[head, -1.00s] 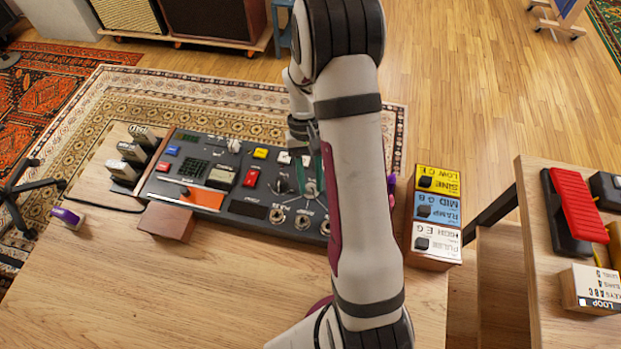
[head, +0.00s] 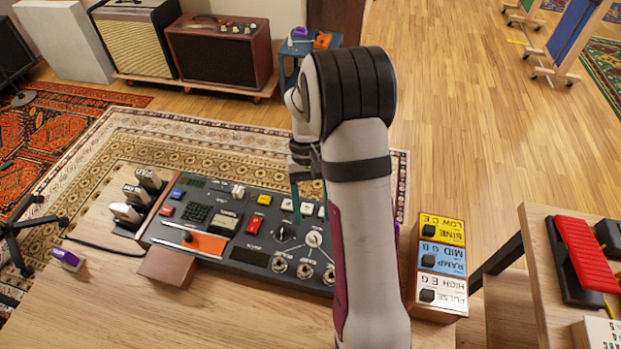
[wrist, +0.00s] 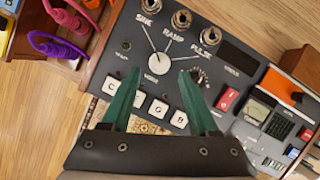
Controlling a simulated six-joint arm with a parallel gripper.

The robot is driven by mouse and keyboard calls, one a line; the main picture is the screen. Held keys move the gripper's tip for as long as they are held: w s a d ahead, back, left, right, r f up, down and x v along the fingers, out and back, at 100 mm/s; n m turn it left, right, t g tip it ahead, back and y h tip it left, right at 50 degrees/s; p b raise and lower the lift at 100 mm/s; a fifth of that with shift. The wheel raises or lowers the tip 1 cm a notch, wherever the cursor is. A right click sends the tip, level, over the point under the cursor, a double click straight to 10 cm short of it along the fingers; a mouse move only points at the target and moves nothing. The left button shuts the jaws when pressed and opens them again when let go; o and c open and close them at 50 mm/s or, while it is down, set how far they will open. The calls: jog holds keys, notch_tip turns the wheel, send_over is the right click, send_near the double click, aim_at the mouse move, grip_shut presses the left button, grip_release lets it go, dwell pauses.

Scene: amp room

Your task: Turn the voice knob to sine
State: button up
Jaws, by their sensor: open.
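The voice knob (head: 314,240) is a small white round dial on the dark console (head: 262,225). In the wrist view the voice knob (wrist: 158,63) has pale lines fanning out toward the SINE, RAMP and PULSE labels, each near a metal jack. I cannot clearly tell which label its pointer faces. My gripper (wrist: 159,72) has two green fingers spread apart, with nothing between them in hand. In the wrist view its tips appear on either side of the knob, apart from it. In the head view my arm hides much of the gripper, and one green finger shows beyond the knob.
A black knob (head: 283,232) sits beside the voice knob. White keys (wrist: 158,109) lie under the fingers in the wrist view. Labelled SINE, RAMP and PULSE blocks (head: 440,260) stand right of the console. A brown block (head: 167,267) is at its front left.

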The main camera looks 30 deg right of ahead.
jog(key=v, duration=1)
jog(key=shift+r, duration=0.35)
jog(key=s+a+r+t, duration=0.2)
jog(key=s+a+r, duration=0.3)
jog(key=s+a, duration=0.45)
jog(key=s+a+f+t, duration=0.1)
jog(key=s+a, duration=0.2)
jog(key=s, duration=0.3)
jog(key=s+a+f+m+t, duration=0.1)
jog(key=s+a+f, duration=0.1)
jog(key=s+a, duration=0.2)
jog(key=s, duration=0.2)
jog(key=shift+s+f, duration=0.2)
jog(key=shift+s, duration=0.15)
dwell(0.5)
